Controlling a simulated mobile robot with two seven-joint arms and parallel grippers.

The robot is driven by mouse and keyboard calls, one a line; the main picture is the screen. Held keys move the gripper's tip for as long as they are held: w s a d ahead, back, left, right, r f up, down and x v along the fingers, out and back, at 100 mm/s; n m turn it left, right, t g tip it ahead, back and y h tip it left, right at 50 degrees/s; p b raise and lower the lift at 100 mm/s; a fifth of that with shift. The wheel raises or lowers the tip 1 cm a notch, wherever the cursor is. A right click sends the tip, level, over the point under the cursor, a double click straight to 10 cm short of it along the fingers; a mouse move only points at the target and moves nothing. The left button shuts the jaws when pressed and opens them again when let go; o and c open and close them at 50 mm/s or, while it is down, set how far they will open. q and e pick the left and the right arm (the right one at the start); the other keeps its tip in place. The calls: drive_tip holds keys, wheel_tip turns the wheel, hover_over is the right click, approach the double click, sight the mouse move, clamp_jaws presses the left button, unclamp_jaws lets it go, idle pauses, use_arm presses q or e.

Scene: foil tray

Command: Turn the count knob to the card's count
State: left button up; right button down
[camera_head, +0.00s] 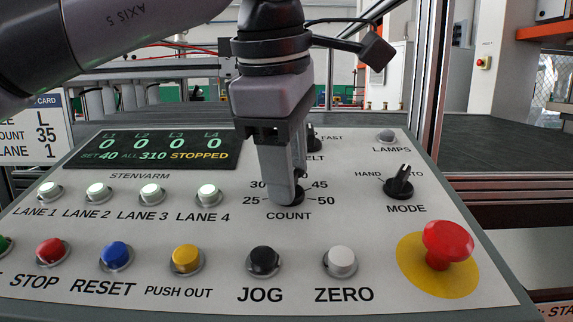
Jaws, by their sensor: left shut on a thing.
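The count knob (289,196) is a small black dial on the grey panel, above the word COUNT. The marks 25, 30, 45 and 50 show around it; the top of the dial is hidden behind my gripper. My left gripper (284,190) comes down from above and is shut on the knob. The card (40,128) at the left edge is partly cut off and reads L, COUNT 35 and LANE 1. The display (150,149) reads SET 40, ALL 310, STOPPED, with 0 under each lane. My right gripper is not in view.
Four lit lane buttons (150,193) lie left of the knob. The MODE switch (400,183) and a red mushroom button (447,245) are to the right. Blue, yellow, black JOG (264,260) and white ZERO (340,262) buttons line the front. A BELT knob is partly hidden behind my gripper.

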use_arm(q)
drive_tip(key=n, duration=0.4)
drive_tip(key=shift+s+b, duration=0.1)
drive_tip(key=shift+b, duration=0.3)
drive_tip(key=shift+n+t+b, duration=0.35)
drive_tip(key=shift+n+t, duration=0.05)
drive_tip(key=shift+n, duration=1.2)
drive_tip(key=o, duration=1.1)
drive_tip(key=shift+c, duration=0.2)
drive_tip(key=v, duration=0.7)
